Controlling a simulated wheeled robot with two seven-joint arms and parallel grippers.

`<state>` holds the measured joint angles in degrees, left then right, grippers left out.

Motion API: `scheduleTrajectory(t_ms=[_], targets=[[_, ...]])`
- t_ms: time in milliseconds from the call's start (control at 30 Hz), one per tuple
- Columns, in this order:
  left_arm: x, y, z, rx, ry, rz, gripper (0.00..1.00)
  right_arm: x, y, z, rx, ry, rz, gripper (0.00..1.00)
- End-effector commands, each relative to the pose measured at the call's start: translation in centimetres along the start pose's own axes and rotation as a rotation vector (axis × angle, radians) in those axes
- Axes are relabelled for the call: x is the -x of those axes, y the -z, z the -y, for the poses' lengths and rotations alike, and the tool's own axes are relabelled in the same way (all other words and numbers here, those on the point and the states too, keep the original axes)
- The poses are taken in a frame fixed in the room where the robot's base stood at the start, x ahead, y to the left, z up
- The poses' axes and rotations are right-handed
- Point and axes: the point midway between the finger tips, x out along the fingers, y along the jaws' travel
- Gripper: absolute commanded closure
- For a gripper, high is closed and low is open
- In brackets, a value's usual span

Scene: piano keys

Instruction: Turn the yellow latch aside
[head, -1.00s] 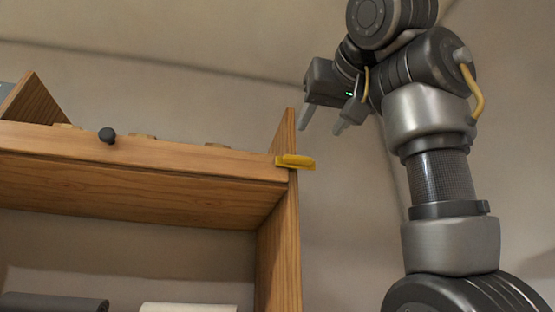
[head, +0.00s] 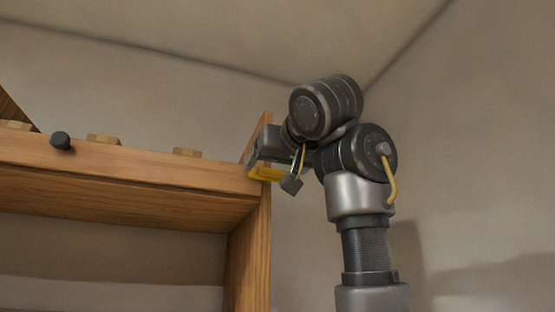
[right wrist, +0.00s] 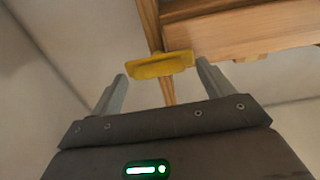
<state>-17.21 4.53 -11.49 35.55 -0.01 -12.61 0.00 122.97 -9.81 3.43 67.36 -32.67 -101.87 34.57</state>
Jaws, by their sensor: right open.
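The yellow latch (head: 264,174) sits at the right end of the wooden front board, by the upright post. My right gripper (head: 272,178) is at the latch in the head view and partly covers it. In the right wrist view the latch (right wrist: 160,66) lies crosswise between the two open fingertips (right wrist: 160,76), a little beyond them. I cannot tell whether a finger touches it. My left gripper is not in view.
The wooden front board (head: 140,163) carries a dark round knob (head: 60,140). Small wooden blocks (head: 187,152) stand behind its top edge. The wooden upright post (head: 249,250) is below the latch. Open wall space lies to the right.

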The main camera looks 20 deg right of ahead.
Motion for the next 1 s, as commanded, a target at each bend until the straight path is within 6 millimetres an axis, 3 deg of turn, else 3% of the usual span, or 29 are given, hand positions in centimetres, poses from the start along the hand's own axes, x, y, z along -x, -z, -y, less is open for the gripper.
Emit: scheduleTrajectory(t_ms=[200, 533, 1000], targets=[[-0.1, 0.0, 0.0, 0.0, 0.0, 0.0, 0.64, 0.0, -0.1, -0.1, 0.0, -0.001, 0.0, 0.21], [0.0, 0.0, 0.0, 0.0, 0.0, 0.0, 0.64, 0.0, 0.0, -0.1, 0.0, -0.001, 0.0, 0.65], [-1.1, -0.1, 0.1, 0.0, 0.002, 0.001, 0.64, 0.1, -0.2, -0.1, 0.125, -0.003, 0.001, 0.65]])
